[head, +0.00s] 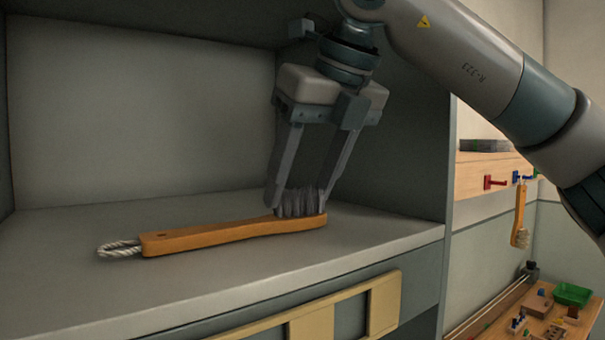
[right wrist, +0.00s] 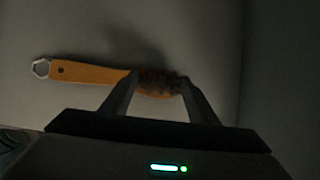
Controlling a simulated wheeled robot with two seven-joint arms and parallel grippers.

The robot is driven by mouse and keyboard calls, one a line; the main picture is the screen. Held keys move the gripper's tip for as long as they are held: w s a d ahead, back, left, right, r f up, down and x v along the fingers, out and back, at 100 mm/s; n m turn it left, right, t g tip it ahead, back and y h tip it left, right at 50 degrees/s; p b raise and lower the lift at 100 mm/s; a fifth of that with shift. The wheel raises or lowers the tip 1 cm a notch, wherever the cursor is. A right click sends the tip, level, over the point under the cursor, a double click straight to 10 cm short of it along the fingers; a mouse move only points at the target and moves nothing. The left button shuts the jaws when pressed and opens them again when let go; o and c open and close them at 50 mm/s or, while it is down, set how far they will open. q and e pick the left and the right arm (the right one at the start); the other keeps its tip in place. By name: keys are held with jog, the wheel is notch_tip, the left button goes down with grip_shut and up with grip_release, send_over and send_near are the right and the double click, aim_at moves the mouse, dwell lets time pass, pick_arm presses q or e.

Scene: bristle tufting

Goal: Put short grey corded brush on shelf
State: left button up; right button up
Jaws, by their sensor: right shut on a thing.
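The grey corded brush (head: 225,233) lies on the grey shelf (head: 60,270), with its orange-brown handle pointing left and a cord loop at the handle's end. Its short grey bristles face up at the right end. My right gripper (head: 295,200) reaches down from above, with its fingers shut on the brush at the bristle end. In the right wrist view the brush (right wrist: 95,74) runs left from between the fingertips (right wrist: 157,85); that view is dark. The brush appears to rest on the shelf surface. My left gripper is not in view.
Cabinet walls close the shelf at the back and right. Beyond the right wall, a wooden rail with red (head: 490,182) and blue pegs holds another hanging brush (head: 520,225). Below it, a bench carries a green tray (head: 572,294) and small parts. The shelf's left part is clear.

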jog(key=shift+f, duration=0.15)
jog(key=o, duration=1.1)
jog(key=shift+a, duration=0.15)
jog(key=shift+c, duration=0.2)
jog(key=shift+r, duration=0.2)
jog(key=shift+s+d+r+b, duration=0.2)
jog(key=shift+d+r+b, duration=0.05)
jog(key=shift+r+b, duration=0.2)
jog(key=b+v, duration=0.2)
jog(key=v, duration=0.4)
jog(key=shift+r, duration=0.15)
jog(key=shift+s, duration=0.15)
